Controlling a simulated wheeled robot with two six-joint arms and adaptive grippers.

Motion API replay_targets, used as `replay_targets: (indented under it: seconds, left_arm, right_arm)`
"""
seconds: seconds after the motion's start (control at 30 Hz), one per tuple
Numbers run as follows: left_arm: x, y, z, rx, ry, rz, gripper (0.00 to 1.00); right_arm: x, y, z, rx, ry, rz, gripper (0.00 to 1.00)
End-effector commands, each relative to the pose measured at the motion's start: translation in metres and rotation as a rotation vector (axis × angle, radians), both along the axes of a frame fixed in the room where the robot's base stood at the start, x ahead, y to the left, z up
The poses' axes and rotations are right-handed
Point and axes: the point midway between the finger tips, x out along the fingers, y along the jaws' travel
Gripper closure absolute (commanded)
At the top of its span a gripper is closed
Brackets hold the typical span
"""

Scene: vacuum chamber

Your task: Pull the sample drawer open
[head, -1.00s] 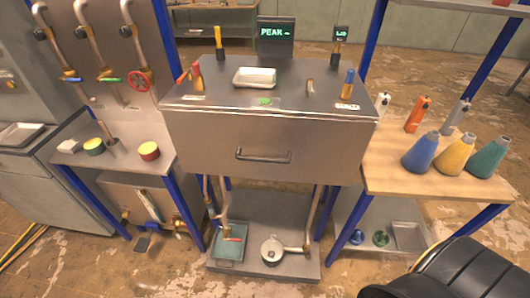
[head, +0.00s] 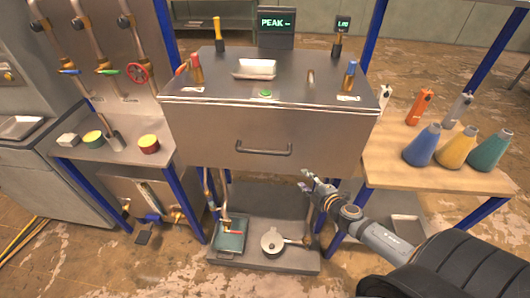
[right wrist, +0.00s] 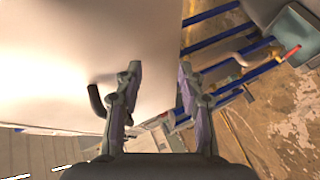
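The sample drawer (head: 210,133) is the wide grey metal front of the central cabinet, and it looks shut. Its dark bar handle (head: 264,150) runs horizontally across the front. In the right wrist view the handle (right wrist: 97,100) shows left of the fingers. My right gripper (head: 307,180) is below and to the right of the handle, apart from it. In the right wrist view the right gripper (right wrist: 160,70) is open with nothing between its fingers. My left gripper is not in view.
A wooden side table (head: 395,170) with blue, yellow and green flasks stands on the right. A shelf (head: 290,262) with a round pot lies below the drawer. Blue posts (head: 185,205) flank the cabinet. The cabinet top holds a white tray (head: 255,69) and several coloured levers.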

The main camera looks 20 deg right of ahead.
Motion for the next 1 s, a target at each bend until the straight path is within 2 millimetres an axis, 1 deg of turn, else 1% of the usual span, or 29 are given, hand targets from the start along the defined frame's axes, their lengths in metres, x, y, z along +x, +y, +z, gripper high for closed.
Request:
replay_targets:
  seconds: [0.03, 0.1, 0.2, 0.23, 0.3, 0.37, 0.47, 0.57, 0.63, 0.77, 0.8, 0.83, 0.9, 0.93, 1.0]
  left_arm:
    - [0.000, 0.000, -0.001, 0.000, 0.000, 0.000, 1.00]
    - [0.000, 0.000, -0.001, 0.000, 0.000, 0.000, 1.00]
    - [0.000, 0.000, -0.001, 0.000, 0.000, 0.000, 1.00]
    - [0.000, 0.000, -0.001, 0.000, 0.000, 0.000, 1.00]
    - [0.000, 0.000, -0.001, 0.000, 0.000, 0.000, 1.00]
    - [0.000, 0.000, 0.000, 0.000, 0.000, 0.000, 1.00]
    - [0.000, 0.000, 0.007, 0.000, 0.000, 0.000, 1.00]
    - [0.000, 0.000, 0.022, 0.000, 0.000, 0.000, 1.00]
    - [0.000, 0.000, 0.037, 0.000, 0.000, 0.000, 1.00]
    - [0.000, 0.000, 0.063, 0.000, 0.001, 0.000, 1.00]
    - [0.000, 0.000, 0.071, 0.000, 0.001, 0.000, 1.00]
    - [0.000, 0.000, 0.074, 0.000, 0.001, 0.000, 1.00]
    - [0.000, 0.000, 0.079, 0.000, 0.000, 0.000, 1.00]
    - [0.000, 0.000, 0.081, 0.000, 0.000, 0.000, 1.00]
    - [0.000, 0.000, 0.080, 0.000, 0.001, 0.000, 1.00]
  right_arm:
    - [0.006, 0.025, 0.036, -0.050, -0.063, 0.090, 0.61]
    - [0.009, 0.055, 0.073, -0.101, -0.131, 0.181, 0.61]
    - [0.008, 0.080, 0.103, -0.139, -0.186, 0.257, 0.61]
    - [0.007, 0.084, 0.107, -0.146, -0.194, 0.267, 0.61]
    - [0.007, 0.088, 0.111, -0.149, -0.203, 0.278, 0.61]
    - [0.007, 0.088, 0.112, -0.150, -0.204, 0.277, 0.61]
    - [0.009, 0.085, 0.115, -0.151, -0.204, 0.271, 0.61]
    - [0.015, 0.081, 0.120, -0.153, -0.207, 0.261, 0.61]
    - [0.020, 0.080, 0.122, -0.152, -0.208, 0.257, 0.61]
    - [0.030, 0.088, 0.120, -0.146, -0.205, 0.262, 0.61]
    - [0.033, 0.093, 0.119, -0.140, -0.204, 0.266, 0.61]
    - [0.038, 0.095, 0.117, -0.141, -0.204, 0.269, 0.61]
    - [0.057, 0.099, 0.113, -0.143, -0.207, 0.269, 0.61]
    - [0.063, 0.102, 0.111, -0.141, -0.206, 0.271, 0.61]
    - [0.077, 0.104, 0.104, -0.144, -0.205, 0.271, 0.61]
